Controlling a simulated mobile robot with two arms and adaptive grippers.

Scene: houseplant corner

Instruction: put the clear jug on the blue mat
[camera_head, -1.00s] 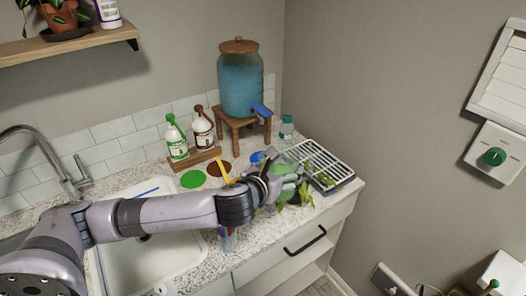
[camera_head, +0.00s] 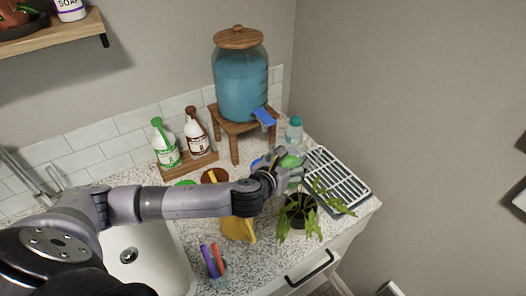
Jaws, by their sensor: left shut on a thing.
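The clear jug (camera_head: 299,154) is see-through and hard to make out, at the right part of the counter beside the drying rack. My left gripper (camera_head: 285,170) is shut on it, and the fingers and wrist hide much of it. I cannot tell whether the jug touches the counter. The blue mat (camera_head: 256,163) shows as a small round patch just left of the gripper, partly hidden by the hand. My right gripper is not in view.
A blue-filled dispenser (camera_head: 241,85) stands behind on a wooden stand. A teal-capped bottle (camera_head: 294,129), a slatted rack (camera_head: 338,182) and a potted plant (camera_head: 298,212) crowd the hand. A yellow can (camera_head: 238,229) and pen cup (camera_head: 214,264) stand in front of my arm.

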